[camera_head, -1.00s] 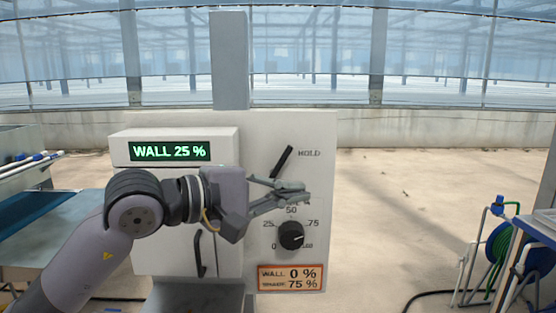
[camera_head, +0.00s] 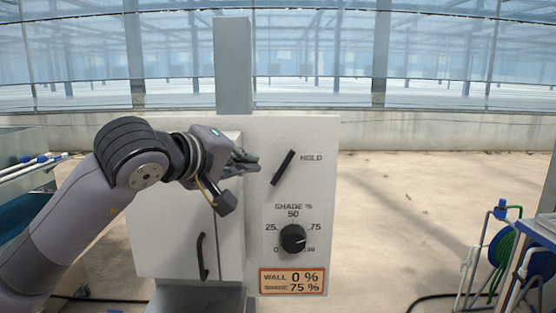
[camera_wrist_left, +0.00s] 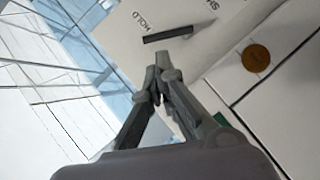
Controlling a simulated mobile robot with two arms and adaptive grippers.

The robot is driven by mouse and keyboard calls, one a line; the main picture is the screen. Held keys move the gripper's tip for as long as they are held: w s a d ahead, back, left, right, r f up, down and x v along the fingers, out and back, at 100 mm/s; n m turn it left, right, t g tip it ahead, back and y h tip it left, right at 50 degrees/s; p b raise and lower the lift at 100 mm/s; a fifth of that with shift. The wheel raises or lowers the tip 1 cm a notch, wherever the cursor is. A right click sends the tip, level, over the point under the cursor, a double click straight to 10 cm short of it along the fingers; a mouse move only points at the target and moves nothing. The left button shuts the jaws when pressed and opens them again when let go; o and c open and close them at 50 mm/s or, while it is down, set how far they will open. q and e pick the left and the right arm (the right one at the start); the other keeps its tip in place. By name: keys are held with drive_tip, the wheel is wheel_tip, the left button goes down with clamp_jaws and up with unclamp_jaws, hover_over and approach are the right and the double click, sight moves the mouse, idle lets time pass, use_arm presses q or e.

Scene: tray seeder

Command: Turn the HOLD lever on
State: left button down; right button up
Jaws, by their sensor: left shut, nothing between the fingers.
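The black HOLD lever (camera_head: 283,167) is on the upper part of the white control panel (camera_head: 322,190). It is tilted, its top leaning to the right, with the HOLD label beside it. My left gripper (camera_head: 254,162) is shut and empty just left of the lever, with a small gap in the head view. In the left wrist view the shut fingertips (camera_wrist_left: 157,70) point towards the lever (camera_wrist_left: 168,35), which lies beyond them. My right gripper is not in view.
A black SHADE dial (camera_head: 293,238) sits below the lever, above an orange-framed label (camera_head: 292,281). A cabinet door with a black handle (camera_head: 202,257) is at the left. The floor between is clear.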

sight(284, 162)
use_arm(q)
drive_tip(key=p+x, duration=0.4)
drive_tip(key=x, duration=0.7)
drive_tip(key=shift+d, duration=0.1)
drive_tip(key=shift+w+d+f+p, duration=0.15)
drive_tip(key=shift+w+p, duration=0.2)
